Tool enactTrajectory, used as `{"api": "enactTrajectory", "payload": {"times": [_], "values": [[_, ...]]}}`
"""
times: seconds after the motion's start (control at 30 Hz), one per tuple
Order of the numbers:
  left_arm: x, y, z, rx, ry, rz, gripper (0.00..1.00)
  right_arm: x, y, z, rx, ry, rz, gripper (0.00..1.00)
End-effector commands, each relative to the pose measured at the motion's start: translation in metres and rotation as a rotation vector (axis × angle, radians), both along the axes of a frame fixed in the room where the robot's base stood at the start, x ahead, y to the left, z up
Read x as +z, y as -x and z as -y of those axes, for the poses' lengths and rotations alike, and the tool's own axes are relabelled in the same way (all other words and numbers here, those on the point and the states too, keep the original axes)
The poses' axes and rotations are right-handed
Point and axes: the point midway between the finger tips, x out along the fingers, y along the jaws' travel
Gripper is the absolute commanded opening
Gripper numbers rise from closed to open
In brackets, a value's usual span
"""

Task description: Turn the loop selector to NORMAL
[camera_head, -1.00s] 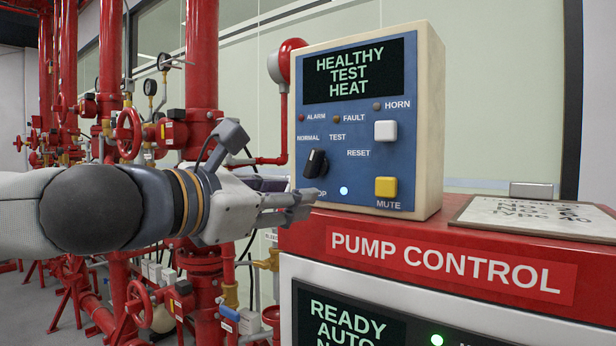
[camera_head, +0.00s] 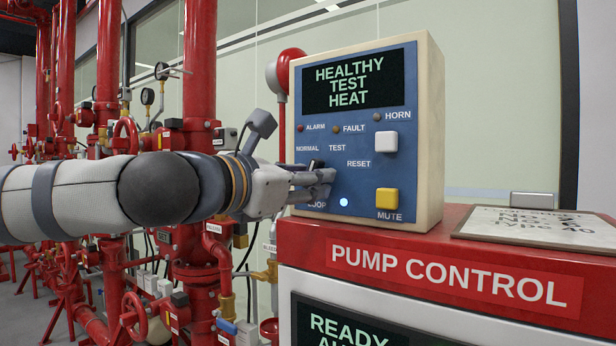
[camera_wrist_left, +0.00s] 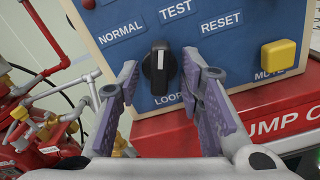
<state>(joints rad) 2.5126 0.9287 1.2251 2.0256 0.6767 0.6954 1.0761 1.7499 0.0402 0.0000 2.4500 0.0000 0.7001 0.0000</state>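The loop selector is a black knob with a white pointer line (camera_wrist_left: 159,70) on the blue panel, below the NORMAL (camera_wrist_left: 120,38) and TEST (camera_wrist_left: 176,10) labels and above LOOP. Its pointer leans toward TEST. In the head view the knob (camera_head: 316,164) is mostly hidden behind my left gripper (camera_head: 324,182). In the left wrist view my left gripper (camera_wrist_left: 160,75) is open, one finger on each side of the knob, with gaps showing between. The panel's screen (camera_head: 352,78) reads HEALTHY TEST HEAT. My right gripper is not in view.
A white RESET button (camera_head: 386,142) and a yellow MUTE button (camera_head: 387,199) sit to the right of the knob. The panel stands on the red pump control cabinet (camera_head: 455,240), beside a sign plate (camera_head: 530,226). Red pipes (camera_head: 198,80) and valves stand at left.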

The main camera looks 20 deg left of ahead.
Motion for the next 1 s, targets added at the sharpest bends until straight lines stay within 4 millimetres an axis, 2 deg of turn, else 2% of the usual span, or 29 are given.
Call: {"api": "enactTrajectory", "payload": {"times": [0.03, 0.17, 0.2, 0.37, 0.53, 0.77, 0.9, 1.0], "values": [[0.0, 0.0001, -0.0001, 0.0, 0.0, 0.0, 0.32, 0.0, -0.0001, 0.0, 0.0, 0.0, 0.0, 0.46], [-0.0001, 0.0001, -0.0002, 0.0, 0.0, 0.0, 0.03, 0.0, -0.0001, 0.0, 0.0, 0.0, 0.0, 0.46], [-0.0001, 0.0002, -0.0002, 0.0, -0.001, 0.0, 0.0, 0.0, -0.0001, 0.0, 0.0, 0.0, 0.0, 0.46], [-0.0003, 0.0001, -0.0003, 0.0, 0.024, -0.01, 0.0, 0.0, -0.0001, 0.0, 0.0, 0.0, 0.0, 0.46], [-0.0003, 0.0001, -0.0005, 0.0, 0.268, -0.097, 0.0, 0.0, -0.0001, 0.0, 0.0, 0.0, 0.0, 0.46], [-0.0001, 0.0003, -0.0005, 0.001, 0.298, -0.108, 0.0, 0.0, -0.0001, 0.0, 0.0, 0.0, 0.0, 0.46], [-0.0007, 0.0, -0.0006, 0.001, 0.513, -0.187, 0.0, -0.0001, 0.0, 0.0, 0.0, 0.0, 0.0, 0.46], [-0.0005, 0.0002, -0.0006, 0.001, 0.569, -0.208, 0.0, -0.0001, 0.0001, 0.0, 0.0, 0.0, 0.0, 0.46]]}}
